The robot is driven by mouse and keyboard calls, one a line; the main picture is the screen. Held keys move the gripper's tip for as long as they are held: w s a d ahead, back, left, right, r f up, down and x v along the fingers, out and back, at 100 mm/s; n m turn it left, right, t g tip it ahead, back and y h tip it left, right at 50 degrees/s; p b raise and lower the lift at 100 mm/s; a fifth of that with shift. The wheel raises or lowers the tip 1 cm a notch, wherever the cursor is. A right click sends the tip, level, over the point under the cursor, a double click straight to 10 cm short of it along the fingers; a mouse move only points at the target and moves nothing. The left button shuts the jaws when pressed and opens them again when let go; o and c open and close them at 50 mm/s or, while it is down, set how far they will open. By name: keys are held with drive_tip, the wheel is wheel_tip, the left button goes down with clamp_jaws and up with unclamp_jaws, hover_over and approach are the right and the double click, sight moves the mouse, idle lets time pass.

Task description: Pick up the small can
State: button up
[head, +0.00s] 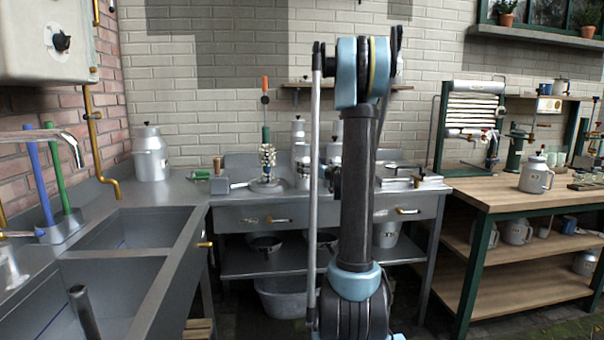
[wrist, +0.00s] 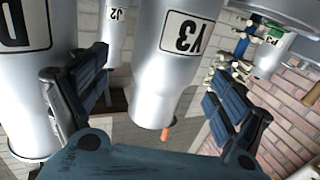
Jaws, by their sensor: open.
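Several grey metal cans with black-on-white labels show in the wrist view, where the picture is upside down. One marked Y3 (wrist: 180,60) appears between the fingers; I cannot tell how far beyond them it is. A can marked J2 (wrist: 115,35) looks smaller and farther back, and a large can marked D (wrist: 25,70) stands at the left edge. A can marked P3 (wrist: 272,55) is at the right. I cannot tell for certain which is the small can. My gripper (wrist: 157,88) is open and empty. In the head view my arm hides it.
In the head view, cans (head: 298,131) stand on the metal bench (head: 240,195) behind my arm. A larger can (head: 150,155) is by the sinks (head: 130,228). Another can (head: 535,177) stands on the wooden workbench (head: 480,195) at right. A tool with an orange handle (head: 265,84) stands left of my arm.

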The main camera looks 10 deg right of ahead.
drive_tip(key=x, duration=0.5)
drive_tip(key=shift+w+a, duration=0.15)
drive_tip(key=shift+a, duration=0.2)
drive_tip(key=shift+r, duration=0.1)
drive_tip(key=shift+c, duration=0.2)
drive_tip(key=c, duration=1.2)
